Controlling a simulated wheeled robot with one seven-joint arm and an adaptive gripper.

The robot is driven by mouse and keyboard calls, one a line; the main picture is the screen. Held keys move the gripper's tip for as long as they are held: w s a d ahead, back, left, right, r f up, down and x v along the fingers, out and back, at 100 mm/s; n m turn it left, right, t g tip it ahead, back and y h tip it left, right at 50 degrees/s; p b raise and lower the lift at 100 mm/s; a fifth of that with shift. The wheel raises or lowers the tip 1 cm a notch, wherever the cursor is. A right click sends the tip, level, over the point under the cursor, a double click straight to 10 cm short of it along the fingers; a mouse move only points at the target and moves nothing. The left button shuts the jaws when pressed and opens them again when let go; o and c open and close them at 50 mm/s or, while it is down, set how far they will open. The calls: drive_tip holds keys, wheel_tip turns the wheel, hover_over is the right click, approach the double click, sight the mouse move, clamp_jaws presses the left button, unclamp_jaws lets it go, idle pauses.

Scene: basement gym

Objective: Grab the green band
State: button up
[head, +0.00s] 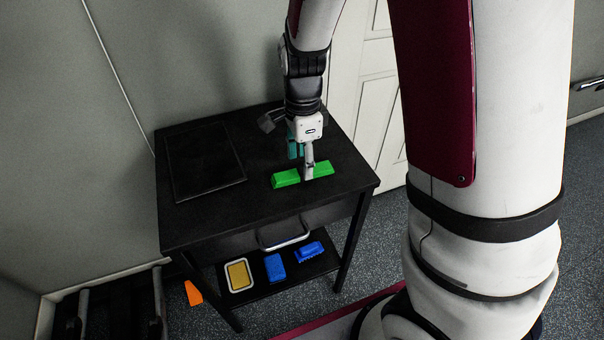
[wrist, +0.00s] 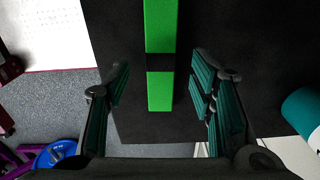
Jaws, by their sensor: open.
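The green band (head: 287,180) is a long bright green bar with a black strip across its middle, lying on the black table top (head: 215,215) near its right side. My gripper (head: 301,166) points down over the middle of the band, and one finger hides part of it. In the wrist view the band (wrist: 161,95) runs up the picture between the two teal-padded fingers of my gripper (wrist: 160,80). The fingers are open, one to each side, with a gap between each and the band. I cannot tell the exact height of the fingertips.
A flat black panel (head: 204,160) lies on the table's left part. A drawer with a metal handle (head: 284,236) is below the top. The lower shelf holds a yellow item (head: 238,275) and two blue items (head: 275,267). A wall stands close behind the table.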

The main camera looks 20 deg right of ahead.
drive_tip(key=shift+f, duration=1.5)
drive_tip(key=shift+c, duration=0.6)
clamp_jaws()
drive_tip(key=shift+r, duration=0.15)
